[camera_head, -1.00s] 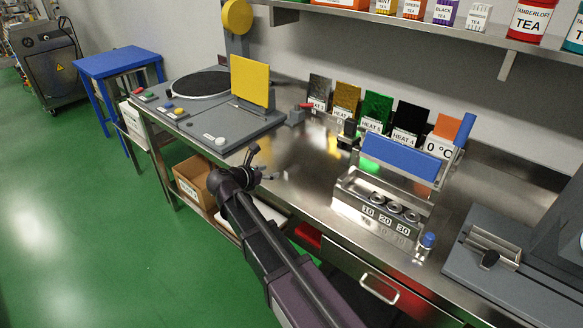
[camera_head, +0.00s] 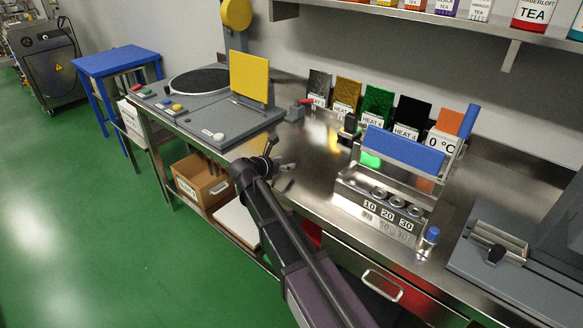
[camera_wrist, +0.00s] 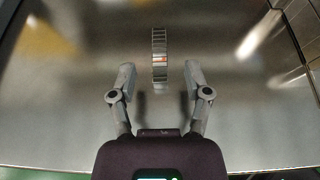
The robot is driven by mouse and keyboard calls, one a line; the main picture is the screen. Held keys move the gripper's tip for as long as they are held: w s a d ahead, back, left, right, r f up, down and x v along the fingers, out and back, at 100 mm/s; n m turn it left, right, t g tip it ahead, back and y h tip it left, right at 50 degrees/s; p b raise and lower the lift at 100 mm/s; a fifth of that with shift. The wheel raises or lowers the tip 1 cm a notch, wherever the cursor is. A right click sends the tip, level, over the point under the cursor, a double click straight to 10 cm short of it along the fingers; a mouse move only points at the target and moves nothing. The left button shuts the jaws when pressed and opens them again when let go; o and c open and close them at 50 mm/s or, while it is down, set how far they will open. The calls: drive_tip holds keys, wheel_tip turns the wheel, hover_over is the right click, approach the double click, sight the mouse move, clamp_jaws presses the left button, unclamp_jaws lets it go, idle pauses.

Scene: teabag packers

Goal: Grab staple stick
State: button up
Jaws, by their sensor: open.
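The staple stick (camera_wrist: 159,60) is a narrow grey ribbed strip with a small red mark. In the wrist view it lies on the steel worktop, lengthwise ahead of my gripper. My gripper (camera_wrist: 159,76) is open and empty, its two fingers apart on either side of the line of the stick. In the head view my gripper (camera_head: 279,160) is over the front part of the steel worktop (camera_head: 312,178). I cannot make out the stick in the head view.
A grey machine with a yellow plate (camera_head: 250,79) stands at the left of the worktop. A metal holder marked 10, 20, 30 (camera_head: 380,212) with a blue bar stands to the right. Colored heat cards (camera_head: 378,102) line the back. A cardboard box (camera_head: 203,183) sits below.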

sight(295, 160)
drive_tip(key=shift+w+d, duration=0.1)
drive_tip(key=shift+w, duration=0.05)
drive_tip(key=shift+b+x, duration=0.95)
drive_tip(key=shift+x, duration=1.65)
clamp_jaws()
